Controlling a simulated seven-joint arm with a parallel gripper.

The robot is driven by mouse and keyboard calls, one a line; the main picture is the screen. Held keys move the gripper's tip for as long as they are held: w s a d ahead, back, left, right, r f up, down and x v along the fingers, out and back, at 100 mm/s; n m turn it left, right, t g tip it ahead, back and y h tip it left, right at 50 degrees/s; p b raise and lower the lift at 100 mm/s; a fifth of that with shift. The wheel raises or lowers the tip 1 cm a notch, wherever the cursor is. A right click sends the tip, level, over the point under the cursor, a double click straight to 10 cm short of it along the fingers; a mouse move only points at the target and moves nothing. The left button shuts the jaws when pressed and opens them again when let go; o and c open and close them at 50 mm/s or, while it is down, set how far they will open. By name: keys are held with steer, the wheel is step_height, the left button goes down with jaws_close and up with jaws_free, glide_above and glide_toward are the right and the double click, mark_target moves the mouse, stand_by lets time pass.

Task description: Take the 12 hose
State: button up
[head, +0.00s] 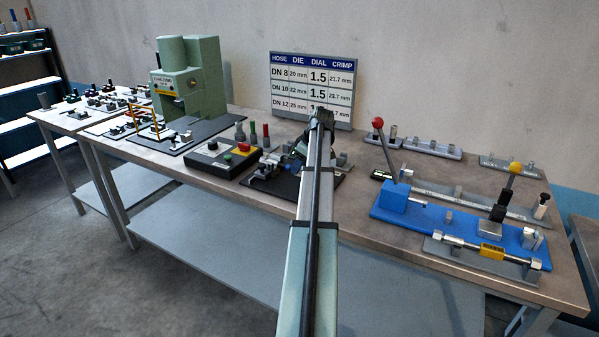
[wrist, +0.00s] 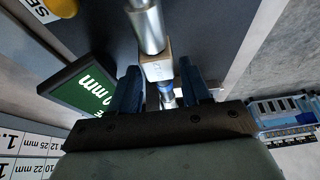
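My gripper (wrist: 160,78) shows in the wrist view with two blue fingers apart. A silver rod (wrist: 150,30) with a tan block (wrist: 156,69) lies in line with the gap between them. A small blue and silver piece (wrist: 167,92) shows closer to the palm. Gaps appear on both sides of the block, and I see no clear grip on it. In the head view my arm hides most of the gripper above a dark mat (head: 328,180). I cannot make out which piece is the 12 hose. The size board (head: 312,90) lists DN 8, DN 10 and DN 12.
A green press (head: 190,75) stands at left behind a control box (head: 220,158). A blue base (head: 405,207) with a red-knobbed lever stands at right. A grey tray (head: 487,262) holds a rod with a yellow block. A green display (wrist: 88,88) is beside the fingers.

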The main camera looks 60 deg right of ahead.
jaws_close()
stand_by(0.4)
